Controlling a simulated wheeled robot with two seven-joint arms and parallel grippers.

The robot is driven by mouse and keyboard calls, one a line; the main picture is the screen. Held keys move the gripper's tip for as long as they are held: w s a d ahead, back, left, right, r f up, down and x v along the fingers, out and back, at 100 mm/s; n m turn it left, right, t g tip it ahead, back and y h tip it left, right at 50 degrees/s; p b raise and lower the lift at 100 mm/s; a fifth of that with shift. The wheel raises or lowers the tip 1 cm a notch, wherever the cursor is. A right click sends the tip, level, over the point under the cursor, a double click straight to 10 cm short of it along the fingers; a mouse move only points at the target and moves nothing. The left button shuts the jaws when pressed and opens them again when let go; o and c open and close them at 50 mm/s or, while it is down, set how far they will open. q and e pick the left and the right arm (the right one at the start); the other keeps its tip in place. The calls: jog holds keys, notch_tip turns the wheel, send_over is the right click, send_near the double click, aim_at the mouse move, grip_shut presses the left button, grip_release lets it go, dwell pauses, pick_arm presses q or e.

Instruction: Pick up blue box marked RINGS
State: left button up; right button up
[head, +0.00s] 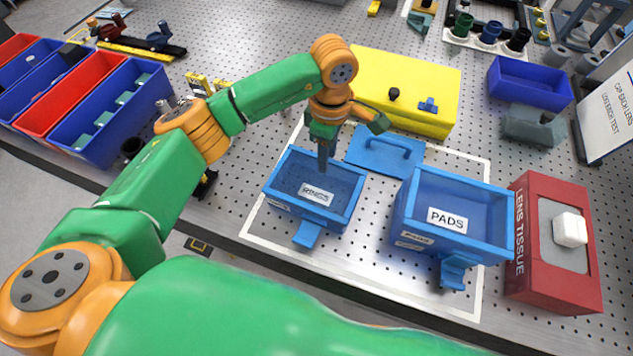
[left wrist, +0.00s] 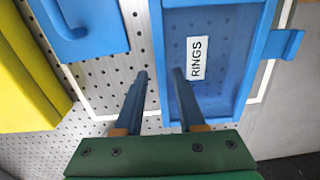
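The blue open box marked RINGS (head: 300,208) stands on the perforated table inside a white outline. It looks empty, with a white RINGS label inside and a tab at its front. My left gripper (head: 323,158) points down at the box's far wall. In the left wrist view the same box (left wrist: 225,75) shows at right. My left fingers (left wrist: 161,78) are apart, one on each side of that wall, with nothing clamped; contact with the wall cannot be told. My right gripper is not in view.
A blue box marked PADS (head: 480,244) stands close on the right. A blue lid with a handle (head: 375,155) lies behind, and a yellow case (head: 420,90) beyond it. A red LENS TISSUE box (head: 525,275) is at far right. Red and blue bins (head: 105,125) are at left.

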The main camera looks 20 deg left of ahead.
pick_arm(q)
jog(key=shift+w+f, duration=0.15)
jog(key=shift+f, duration=0.8)
grip_shut()
dwell(0.6)
